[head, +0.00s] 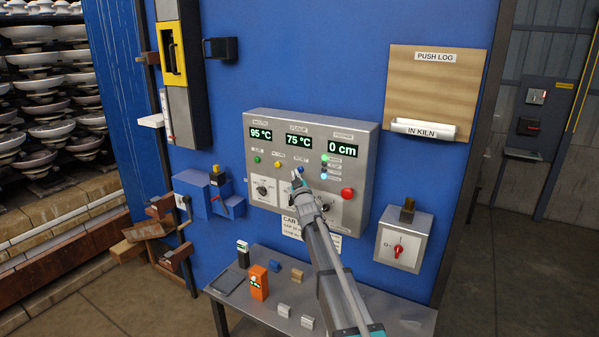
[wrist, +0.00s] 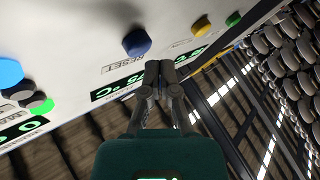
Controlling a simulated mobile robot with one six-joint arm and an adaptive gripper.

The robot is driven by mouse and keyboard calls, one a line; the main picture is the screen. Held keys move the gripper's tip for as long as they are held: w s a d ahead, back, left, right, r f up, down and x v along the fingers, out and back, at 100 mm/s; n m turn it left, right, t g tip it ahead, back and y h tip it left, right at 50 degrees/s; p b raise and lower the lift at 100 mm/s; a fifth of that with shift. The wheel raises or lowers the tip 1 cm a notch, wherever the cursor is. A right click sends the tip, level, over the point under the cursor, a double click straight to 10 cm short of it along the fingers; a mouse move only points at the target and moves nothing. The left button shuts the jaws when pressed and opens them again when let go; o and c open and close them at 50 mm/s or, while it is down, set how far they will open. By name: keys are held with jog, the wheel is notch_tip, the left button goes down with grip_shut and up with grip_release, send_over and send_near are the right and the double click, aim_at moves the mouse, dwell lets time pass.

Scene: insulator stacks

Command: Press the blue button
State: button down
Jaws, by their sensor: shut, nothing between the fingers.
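The blue button (head: 300,169) is on the front of the grey control panel (head: 367,150), partly covered by my gripper in the head view. In the wrist view the blue button (wrist: 137,42) shows as a round dark-blue knob beside a RESET label. My gripper (head: 298,181) is in front of the panel at the button. In the wrist view the closed fingertips (wrist: 160,68) are just below and right of the button, with nothing between them. I cannot tell whether they touch the panel.
A yellow button (head: 278,164), a green button (head: 257,159) and a red button (head: 347,193) are on the same panel. Lit displays are above, and rotary switches below. A metal table (head: 262,314) with small blocks and an orange device (head: 259,282) stands beneath.

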jog(key=s+a, duration=0.2)
jog(key=s, duration=0.2)
jog(key=shift+s+a, duration=0.1)
jog(key=shift+a, duration=0.3)
dwell(0.4)
dwell(0.5)
jog(key=s+d+f+m+g+h+b, duration=0.2)
jog(key=s+d+f+g, duration=0.25)
jog(key=s+f, duration=0.45)
jog(key=s+d+f+m+g+h+b, duration=0.15)
jog(key=s+d+f+g, duration=0.4)
jog(key=f, duration=0.55)
jog(key=s+d+f+m+g, duration=0.1)
jog(key=s+f+g, duration=0.2)
jog(key=s, duration=0.6)
jog(key=s+d+f+m+g+b, duration=0.1)
jog(key=s+f+g, duration=0.2)
jog(key=s, duration=0.7)
jog(key=s+d+f+m+g+b, duration=0.1)
jog(key=s+g, duration=0.4)
jog(key=s, duration=0.5)
notch_tip(320, 180, down, 3)
jog(key=shift+s+r+m, duration=0.15)
jog(key=shift+s+m, duration=0.05)
jog(key=shift+m, duration=0.25)
jog(key=c, duration=1.4)
grip_release()
jog(key=shift+a, duration=0.1)
